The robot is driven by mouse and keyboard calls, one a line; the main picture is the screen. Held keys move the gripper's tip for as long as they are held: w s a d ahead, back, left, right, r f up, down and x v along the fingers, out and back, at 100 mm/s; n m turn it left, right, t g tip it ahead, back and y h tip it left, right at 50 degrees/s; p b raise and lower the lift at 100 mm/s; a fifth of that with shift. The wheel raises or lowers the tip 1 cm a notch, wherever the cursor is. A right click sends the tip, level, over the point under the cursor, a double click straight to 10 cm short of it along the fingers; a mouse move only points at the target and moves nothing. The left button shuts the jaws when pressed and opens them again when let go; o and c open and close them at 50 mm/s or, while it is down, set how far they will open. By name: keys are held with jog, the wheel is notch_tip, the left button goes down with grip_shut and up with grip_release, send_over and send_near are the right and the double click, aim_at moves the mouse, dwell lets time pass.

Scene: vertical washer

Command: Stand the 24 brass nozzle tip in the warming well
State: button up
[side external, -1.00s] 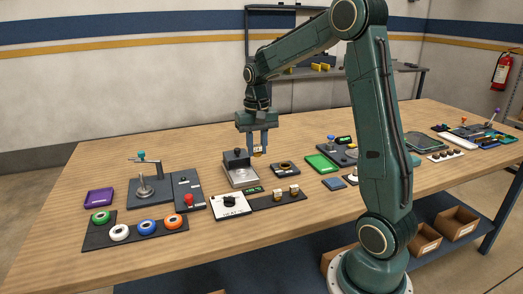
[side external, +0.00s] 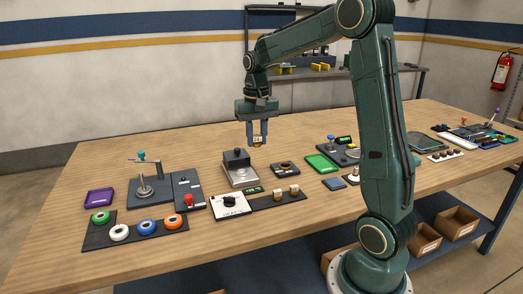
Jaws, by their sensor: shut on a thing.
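My gripper (side external: 257,143) is shut on a small brass nozzle tip (side external: 257,145) with a pale label. The label's number is too small to read for certain. The nozzle hangs upright between the fingers, clear above the bench. A dark plate with a round, brass-coloured ring opening (side external: 285,168) lies below and to the right of it; this looks like the warming well. Two more brass nozzle tips with pale tops, a left one (side external: 279,194) and a right one (side external: 294,190), stand on a dark rack (side external: 265,203).
A metal-topped unit with a black block (side external: 237,158) stands just below and left of my gripper. A white dial box (side external: 230,205) is in front of it. A green tray (side external: 322,163) lies to the right. A lever fixture (side external: 146,187) and coloured rings stand at left.

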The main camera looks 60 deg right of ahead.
jog(key=w+d+f, duration=0.5)
jog(key=w+d, duration=0.1)
send_over(242, 174)
notch_tip(242, 174, down, 6)
jog(key=shift+s, duration=0.1)
jog(key=shift+f, duration=0.15)
jog(key=shift+f, duration=3.25)
